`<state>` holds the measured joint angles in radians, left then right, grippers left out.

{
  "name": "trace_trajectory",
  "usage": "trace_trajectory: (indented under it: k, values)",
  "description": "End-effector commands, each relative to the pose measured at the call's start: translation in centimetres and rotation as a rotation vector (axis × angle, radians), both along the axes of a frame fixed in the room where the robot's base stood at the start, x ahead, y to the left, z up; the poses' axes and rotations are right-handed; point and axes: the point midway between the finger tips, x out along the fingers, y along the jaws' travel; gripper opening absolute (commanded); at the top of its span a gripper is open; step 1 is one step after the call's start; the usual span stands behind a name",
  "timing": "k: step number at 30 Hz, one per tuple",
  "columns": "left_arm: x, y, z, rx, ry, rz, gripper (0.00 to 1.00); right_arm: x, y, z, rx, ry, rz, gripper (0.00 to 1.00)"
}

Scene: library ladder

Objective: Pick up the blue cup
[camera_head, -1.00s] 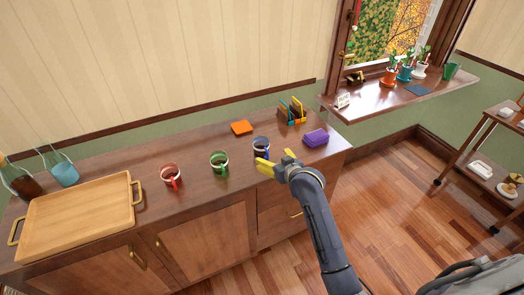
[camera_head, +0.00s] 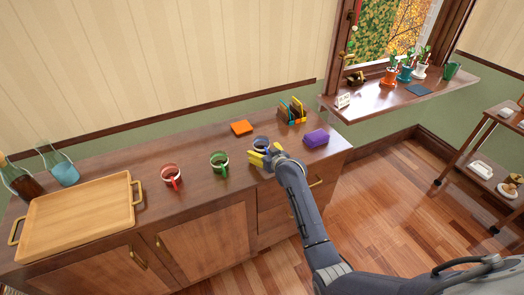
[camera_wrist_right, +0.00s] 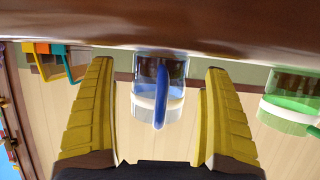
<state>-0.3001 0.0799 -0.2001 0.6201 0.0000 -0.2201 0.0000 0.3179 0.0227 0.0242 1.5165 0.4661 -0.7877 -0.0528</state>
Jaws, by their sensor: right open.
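The blue cup (camera_head: 260,143) stands on the wooden cabinet top, partly hidden behind my right gripper in the head view. My right gripper (camera_head: 262,157) has yellow fingers and is at the near side of the cup. In the right wrist view the blue cup (camera_wrist_right: 160,88) shows between the open fingers of the right gripper (camera_wrist_right: 157,110), its handle facing the camera. The picture there is upside down. I cannot tell whether the fingers touch the cup. My left gripper is not in view.
A green cup (camera_head: 219,164) and a red cup (camera_head: 171,177) stand to the left. A wooden tray (camera_head: 75,215) and bottles (camera_head: 18,181) are at far left.

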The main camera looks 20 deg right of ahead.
Motion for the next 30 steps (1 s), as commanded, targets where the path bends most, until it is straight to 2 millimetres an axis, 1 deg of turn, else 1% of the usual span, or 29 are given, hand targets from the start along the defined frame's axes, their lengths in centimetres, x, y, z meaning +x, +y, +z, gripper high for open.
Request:
trace_trajectory:
  k: [1, 6, 16, 17, 30]
  values:
    - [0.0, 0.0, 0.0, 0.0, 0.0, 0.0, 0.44, 0.5, 0.1, -0.1, 0.001, 0.0, 0.0, 0.84]
    - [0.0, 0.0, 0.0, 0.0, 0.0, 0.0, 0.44, 1.4, 0.2, -0.5, 0.0, -0.001, 0.0, 0.84]
    - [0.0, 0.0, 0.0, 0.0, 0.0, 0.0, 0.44, 1.6, 0.3, -0.6, 0.0, -0.001, 0.0, 0.84]
    - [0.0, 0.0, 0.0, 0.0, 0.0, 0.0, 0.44, 1.6, 0.3, -0.6, 0.0, -0.001, 0.0, 0.82]
    - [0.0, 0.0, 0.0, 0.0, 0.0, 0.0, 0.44, 1.6, 0.2, -0.7, 0.0, 0.0, 0.0, 0.31]
